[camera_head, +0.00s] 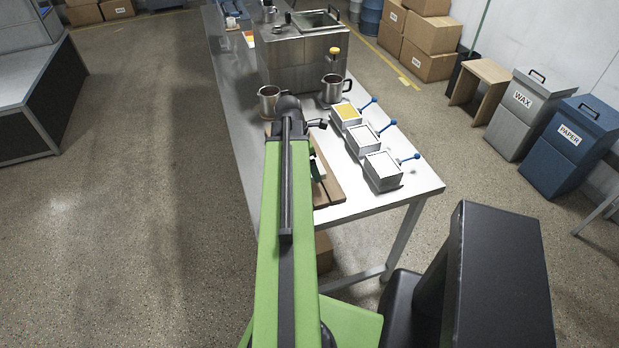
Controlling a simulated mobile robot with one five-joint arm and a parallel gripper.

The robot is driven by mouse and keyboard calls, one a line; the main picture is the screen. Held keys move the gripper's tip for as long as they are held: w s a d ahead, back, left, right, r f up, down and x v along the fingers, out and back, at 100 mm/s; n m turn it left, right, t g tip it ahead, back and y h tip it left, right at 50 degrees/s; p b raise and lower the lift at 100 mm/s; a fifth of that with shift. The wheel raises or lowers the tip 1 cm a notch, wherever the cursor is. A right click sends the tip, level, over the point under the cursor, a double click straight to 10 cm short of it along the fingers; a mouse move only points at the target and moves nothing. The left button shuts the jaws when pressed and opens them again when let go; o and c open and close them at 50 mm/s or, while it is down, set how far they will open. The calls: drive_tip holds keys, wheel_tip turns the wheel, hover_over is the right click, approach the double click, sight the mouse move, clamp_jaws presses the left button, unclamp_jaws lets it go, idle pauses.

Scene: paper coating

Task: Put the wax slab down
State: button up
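My green arm reaches forward over the near end of the metal table (407,186). Its dark end joint is above the table, and the fingers of my gripper cannot be made out behind the arm. I cannot pick out a wax slab for certain. A small white and dark green thing (319,170) shows partly beside my arm, above a brown board (331,190); what it is cannot be told. Whether my gripper holds anything is hidden.
Three grey boxes with blue-knobbed levers line the table's right side: one yellow-topped (346,113), two white-topped (363,139) (382,170). Metal jugs (333,89) (268,101) stand before a steel tank (300,65). WAX (522,105) and PAPER (570,143) bins stand right.

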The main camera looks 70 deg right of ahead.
drive_tip(key=shift+w+f+b, duration=0.1)
drive_tip(key=shift+f+b, duration=2)
drive_tip(key=shift+f, duration=0.1)
drive_tip(key=shift+r, duration=0.2)
drive_tip(key=shift+f, duration=0.15)
drive_tip(key=o, duration=1.3)
drive_tip(key=p+v, duration=1.2)
drive_tip(key=shift+a, duration=0.1)
